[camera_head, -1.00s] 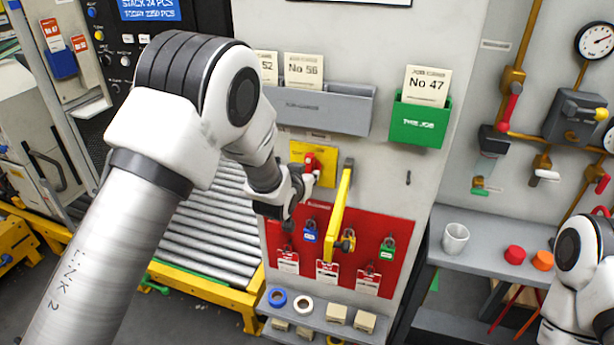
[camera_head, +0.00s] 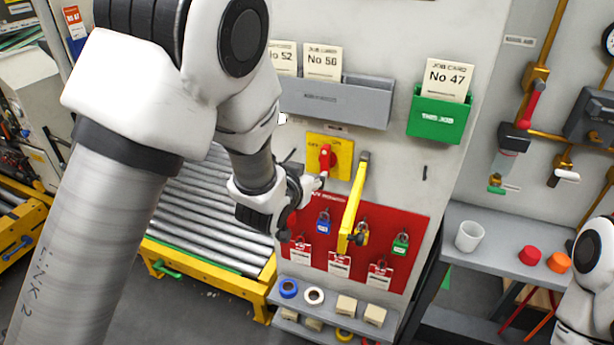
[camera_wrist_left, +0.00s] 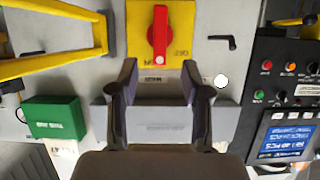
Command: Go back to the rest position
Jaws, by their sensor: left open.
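My left gripper (camera_head: 303,207) is open and empty, in front of the grey panel, left of and below the red rotary switch (camera_head: 326,158) on its yellow plate (camera_head: 344,148). In the left wrist view, the two fingers of my left gripper (camera_wrist_left: 160,82) stand apart; the red switch (camera_wrist_left: 158,36) shows beyond the gap between them. My left arm (camera_head: 100,220) fills the left of the head view. My right arm (camera_head: 590,275) shows only in part at the right edge, and its gripper is out of the picture.
A yellow hinged bar (camera_head: 353,205) juts out right of the left gripper, by the red padlock board (camera_head: 410,225). A grey card rack (camera_head: 335,102) and green job box (camera_head: 438,116) hang above. A roller conveyor (camera_head: 195,215) lies behind the left arm. A white cup (camera_head: 468,237) stands on a shelf.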

